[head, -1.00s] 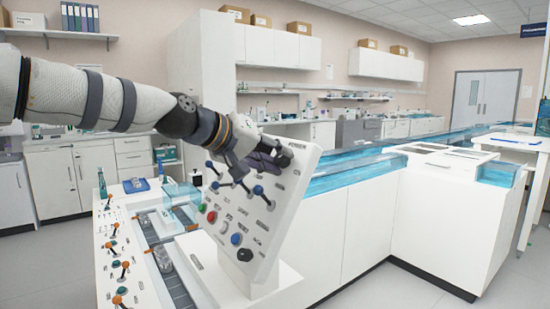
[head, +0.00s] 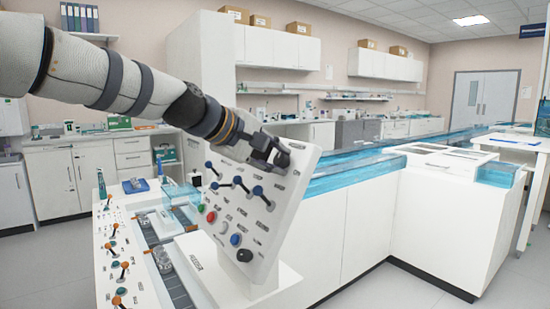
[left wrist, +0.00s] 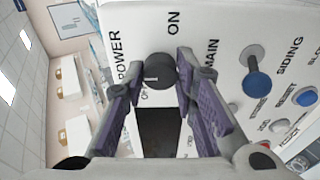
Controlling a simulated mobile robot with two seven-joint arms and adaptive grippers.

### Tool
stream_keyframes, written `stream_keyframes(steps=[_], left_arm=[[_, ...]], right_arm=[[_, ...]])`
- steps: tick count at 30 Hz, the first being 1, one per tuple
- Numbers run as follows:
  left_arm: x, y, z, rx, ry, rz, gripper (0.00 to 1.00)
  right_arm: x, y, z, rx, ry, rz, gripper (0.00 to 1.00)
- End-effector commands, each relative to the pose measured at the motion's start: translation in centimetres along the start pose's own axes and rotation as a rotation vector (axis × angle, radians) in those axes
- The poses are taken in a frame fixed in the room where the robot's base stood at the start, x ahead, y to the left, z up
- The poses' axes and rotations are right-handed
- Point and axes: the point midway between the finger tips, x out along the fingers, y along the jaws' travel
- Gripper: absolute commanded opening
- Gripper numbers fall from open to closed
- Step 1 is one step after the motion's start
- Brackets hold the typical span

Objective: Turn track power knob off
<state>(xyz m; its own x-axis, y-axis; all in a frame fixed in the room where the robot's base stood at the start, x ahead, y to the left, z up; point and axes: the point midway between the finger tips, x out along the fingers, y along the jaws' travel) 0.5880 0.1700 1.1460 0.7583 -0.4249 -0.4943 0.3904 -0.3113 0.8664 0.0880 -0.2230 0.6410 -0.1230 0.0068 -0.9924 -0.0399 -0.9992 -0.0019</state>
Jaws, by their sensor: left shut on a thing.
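The dark round power knob (left wrist: 160,72) is on the white slanted control panel (head: 290,195), near its top. In the left wrist view, POWER is printed to its left and ON above it; a small label, partly hidden, is below it. A pale mark shows on the knob's face. My left gripper (left wrist: 159,76) has its two purple-padded fingers on either side of the knob, shut on it. In the head view the left gripper (head: 278,153) is at the panel's upper part and hides the knob. My right gripper is in neither view.
A blue-capped lever (left wrist: 257,83) labelled SIDING is right of the knob. More blue levers (head: 240,181) and several coloured buttons (head: 211,216) lie lower on the panel. A black knob (head: 244,255) is at the bottom. A track bench (head: 125,290) with orange-topped levers is at lower left.

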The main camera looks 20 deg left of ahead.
Motion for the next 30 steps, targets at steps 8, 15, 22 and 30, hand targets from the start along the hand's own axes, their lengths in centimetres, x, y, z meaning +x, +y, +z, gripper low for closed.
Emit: stream_keyframes(steps=[8,15,22,30], left_arm=[[0.2,-0.2,0.2,-0.023,-0.005,-0.008,0.0],[0.2,-0.2,0.2,-0.023,-0.005,-0.008,0.0],[0.1,-0.1,0.1,-0.022,-0.004,-0.006,0.46],[-0.4,0.8,0.0,-0.018,0.0,-0.002,0.46]], right_arm=[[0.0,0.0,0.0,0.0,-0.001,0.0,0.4],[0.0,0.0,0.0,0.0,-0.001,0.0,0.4],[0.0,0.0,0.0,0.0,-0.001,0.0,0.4],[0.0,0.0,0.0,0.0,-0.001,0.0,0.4]])
